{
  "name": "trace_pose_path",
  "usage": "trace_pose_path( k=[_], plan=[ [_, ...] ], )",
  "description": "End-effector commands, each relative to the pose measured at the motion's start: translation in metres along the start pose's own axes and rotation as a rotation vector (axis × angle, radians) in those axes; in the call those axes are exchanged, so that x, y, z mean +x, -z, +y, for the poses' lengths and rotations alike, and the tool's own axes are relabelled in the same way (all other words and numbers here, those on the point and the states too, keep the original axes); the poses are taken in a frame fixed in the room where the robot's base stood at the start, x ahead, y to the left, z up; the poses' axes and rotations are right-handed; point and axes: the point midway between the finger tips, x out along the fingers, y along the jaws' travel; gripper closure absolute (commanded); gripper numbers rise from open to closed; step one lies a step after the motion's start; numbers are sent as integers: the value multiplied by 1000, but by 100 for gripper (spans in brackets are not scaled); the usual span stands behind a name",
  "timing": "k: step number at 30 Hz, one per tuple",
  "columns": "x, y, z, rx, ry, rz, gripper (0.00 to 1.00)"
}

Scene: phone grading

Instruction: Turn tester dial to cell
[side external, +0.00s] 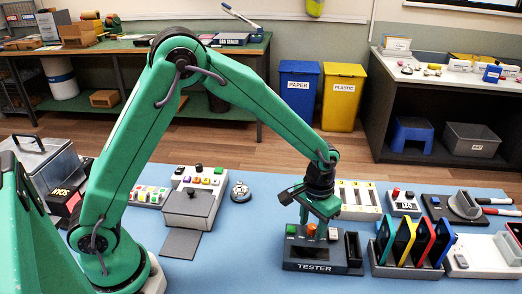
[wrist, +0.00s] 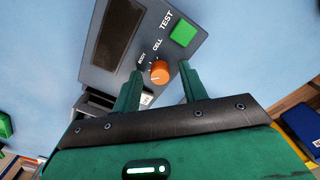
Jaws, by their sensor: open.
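The tester (side external: 313,267) is a dark grey box on the blue mat, with its name on the front. Its orange round dial (wrist: 160,72) sits between my fingertips in the wrist view, with "BODY" and "CELL" printed beside it. I cannot tell for sure which label the dial points to. A green TEST button (wrist: 183,33) and a dark display are on the same panel. My gripper (wrist: 162,76) is open, with one finger on each side of the dial and gaps showing. In the side view, my gripper (side external: 319,208) is low over the tester, partly hiding its top.
Colored phones stand in a rack (side external: 405,267) right of the tester. A grey-lidded box (side external: 190,207) with colored buttons and a round metal piece (side external: 240,192) lie to the left. The mat between them and the tester is clear.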

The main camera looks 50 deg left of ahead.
Motion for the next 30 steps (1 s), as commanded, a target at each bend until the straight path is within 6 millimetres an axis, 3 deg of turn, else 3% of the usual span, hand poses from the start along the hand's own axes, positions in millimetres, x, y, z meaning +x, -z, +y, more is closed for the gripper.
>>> trace_pose_path(
  k=[7, 13, 14, 30],
  plan=[
    [0, 0, 0, 0, 0, 0, 59],
    [0, 0, 0, 0, 0, 0, 98],
    [0, 0, 0, 0, 0, 0, 100],
    [0, 0, 0, 108, 0, 1, 100]
  ],
)
